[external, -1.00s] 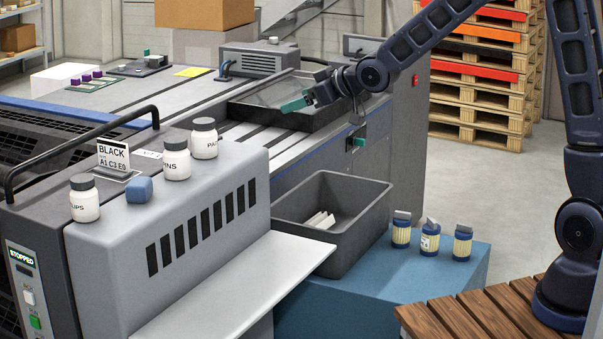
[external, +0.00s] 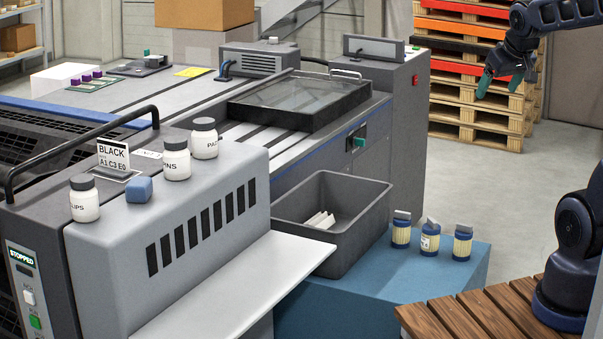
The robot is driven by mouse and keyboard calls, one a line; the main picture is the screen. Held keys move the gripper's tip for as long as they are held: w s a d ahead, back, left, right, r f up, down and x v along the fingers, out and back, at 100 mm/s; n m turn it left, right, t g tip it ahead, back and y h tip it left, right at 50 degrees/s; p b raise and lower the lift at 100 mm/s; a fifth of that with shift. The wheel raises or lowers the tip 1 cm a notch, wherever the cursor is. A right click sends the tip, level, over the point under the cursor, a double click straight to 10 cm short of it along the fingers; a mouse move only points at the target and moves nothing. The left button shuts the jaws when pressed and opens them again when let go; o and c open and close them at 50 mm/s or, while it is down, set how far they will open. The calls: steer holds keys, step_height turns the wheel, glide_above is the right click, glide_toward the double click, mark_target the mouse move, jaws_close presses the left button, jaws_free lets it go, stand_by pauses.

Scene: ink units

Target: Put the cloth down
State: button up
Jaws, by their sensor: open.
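My gripper (external: 497,84) hangs at the upper right in the external view, teal fingertips pointing down, open, with nothing visible between them. It is well away from the machine, in front of the stacked pallets. No thing is plainly a cloth. A small rounded blue block (external: 139,190), possibly folded cloth or a sponge, lies on the grey housing among white jars. Some white pieces (external: 319,220) lie in the dark grey bin (external: 362,222); I cannot tell whether they are cloth.
White jars (external: 84,203) stand on the grey housing (external: 215,180). Several small blue-and-cream jars (external: 430,240) stand on the blue block (external: 420,290) right of the bin. The dark-framed glass-topped tray (external: 310,95) is clear. Pallets (external: 470,110) stand behind my gripper.

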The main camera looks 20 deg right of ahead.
steer(key=s+d+f+m+g, duration=0.1)
steer(key=s+d, duration=0.3)
steer(key=s, duration=0.6)
steer(key=shift+s+d+f+m+g, duration=0.25)
steer(key=shift+d+m+g, duration=0.15)
steer(key=shift+m, duration=0.1)
